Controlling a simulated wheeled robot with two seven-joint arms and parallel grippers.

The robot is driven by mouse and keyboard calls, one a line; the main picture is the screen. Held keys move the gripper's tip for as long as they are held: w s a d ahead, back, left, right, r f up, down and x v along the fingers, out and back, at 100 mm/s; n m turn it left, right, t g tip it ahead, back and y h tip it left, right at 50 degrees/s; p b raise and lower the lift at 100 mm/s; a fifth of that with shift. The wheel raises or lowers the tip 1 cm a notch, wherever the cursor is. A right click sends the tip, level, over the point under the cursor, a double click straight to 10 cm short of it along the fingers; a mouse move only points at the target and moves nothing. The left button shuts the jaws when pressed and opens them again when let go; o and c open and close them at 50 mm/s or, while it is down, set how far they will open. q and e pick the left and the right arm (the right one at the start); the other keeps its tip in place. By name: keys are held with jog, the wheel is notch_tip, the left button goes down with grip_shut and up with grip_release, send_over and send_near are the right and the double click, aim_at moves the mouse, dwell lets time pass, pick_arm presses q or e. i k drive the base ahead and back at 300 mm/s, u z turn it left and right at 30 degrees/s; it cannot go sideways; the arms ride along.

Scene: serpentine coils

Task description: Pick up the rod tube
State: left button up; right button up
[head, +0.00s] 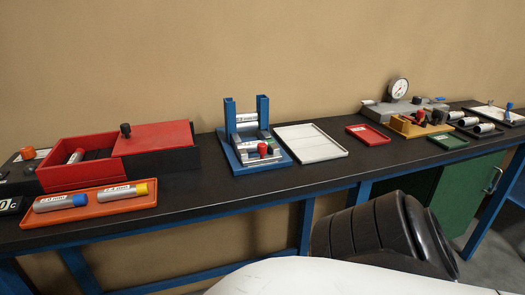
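Two labelled grey tubes lie in an orange tray (132,201) at the left front of the bench. One tube (53,204) has a blue cap at its right end. The other tube (118,193) has a yellow cap at its right end and lies to the right of the first. The print on their labels is too small to read surely, so I cannot tell which is the rod tube. Neither gripper is in view.
Behind the tray stands a red box (80,177) with another tube in it. A blue fixture (245,160) and a white tray (310,143) are mid-bench. A gauge (398,88) and small trays stand right. The bench's front edge (240,199) is bare.

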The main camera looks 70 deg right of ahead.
aim_at(250, 147)
jog(key=k, duration=0.25)
jog(key=z, duration=1.2)
